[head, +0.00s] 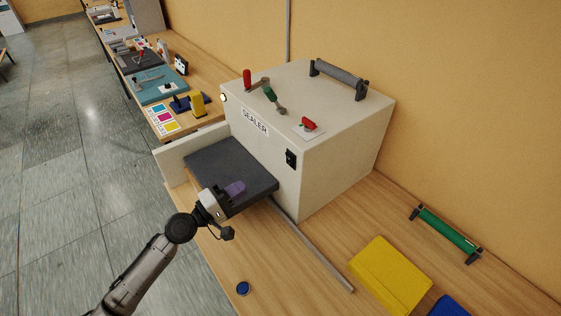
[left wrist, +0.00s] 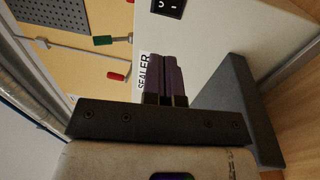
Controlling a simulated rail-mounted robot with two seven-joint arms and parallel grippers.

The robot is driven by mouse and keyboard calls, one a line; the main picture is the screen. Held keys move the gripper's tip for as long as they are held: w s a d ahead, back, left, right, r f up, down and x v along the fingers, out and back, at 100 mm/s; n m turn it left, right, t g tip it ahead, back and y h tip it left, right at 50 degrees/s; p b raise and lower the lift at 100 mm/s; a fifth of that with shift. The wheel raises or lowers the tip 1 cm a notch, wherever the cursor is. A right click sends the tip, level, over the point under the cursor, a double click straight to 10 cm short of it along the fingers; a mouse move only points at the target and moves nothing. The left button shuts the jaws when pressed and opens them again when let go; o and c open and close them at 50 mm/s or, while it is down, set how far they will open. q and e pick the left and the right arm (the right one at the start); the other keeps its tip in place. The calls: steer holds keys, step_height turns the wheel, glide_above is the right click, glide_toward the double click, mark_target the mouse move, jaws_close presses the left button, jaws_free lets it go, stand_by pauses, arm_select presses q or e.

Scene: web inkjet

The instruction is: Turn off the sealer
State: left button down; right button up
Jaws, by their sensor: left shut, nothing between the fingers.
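The sealer (head: 345,150) is a large off-white box on the wooden bench, with a SEALER label on its front; its front also shows in the left wrist view (left wrist: 215,50). A black rocker switch (head: 291,159) sits on the front at the right; it is partly cut off at the top of the left wrist view (left wrist: 167,7). A small pale-yellow lamp (head: 222,98) looks lit at the upper left. My left gripper (head: 237,188), with purple fingers, is shut and empty over the dark grey pad, apart from the switch. My right gripper is not in view.
The dark grey pad (head: 215,160) juts out before the sealer. A metal rod (head: 315,250), yellow box (head: 390,275) and green roller (head: 448,232) lie to the right.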

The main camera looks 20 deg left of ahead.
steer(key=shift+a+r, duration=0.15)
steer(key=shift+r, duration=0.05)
arm_select(q)
steer(key=p, duration=0.2)
glide_toward(287, 157)
steer(key=x, duration=0.7)
steer(key=shift+w+d+r, duration=0.15)
steer(key=shift+d, duration=0.1)
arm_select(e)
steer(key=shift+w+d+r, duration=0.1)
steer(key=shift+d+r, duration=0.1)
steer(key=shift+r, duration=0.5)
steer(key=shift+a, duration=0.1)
